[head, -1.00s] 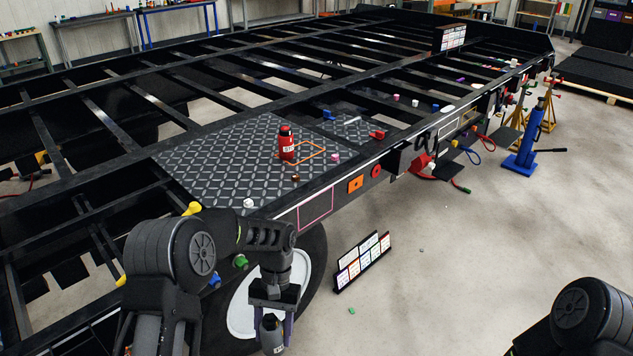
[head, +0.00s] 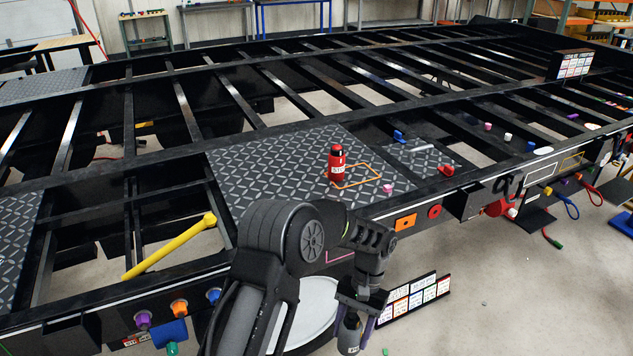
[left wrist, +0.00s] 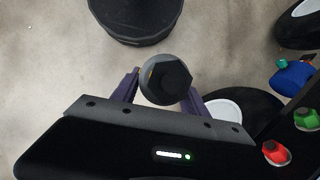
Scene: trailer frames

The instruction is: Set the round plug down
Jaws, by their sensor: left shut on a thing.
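My left gripper (head: 354,322) is low in front of the trailer's near side, beside the pale wheel (head: 308,312). It is shut on a dark grey, round-bodied piece, which I take for the round plug (head: 350,340). A small pale label shows on it, and it hangs below the fingers. In the left wrist view the plug (left wrist: 165,80) shows its round end between the two purple fingers, with floor behind it. Its upper part is hidden by the gripper in the head view. My right gripper is out of view.
A red bottle (head: 336,166) stands on the tread plate (head: 262,180) near an orange outline (head: 372,170). A yellow bar (head: 170,247) lies across the frame. Purple (head: 142,320), orange (head: 180,308) and blue (head: 214,296) fittings line the front beam. A label board (head: 413,297) stands close right of the gripper.

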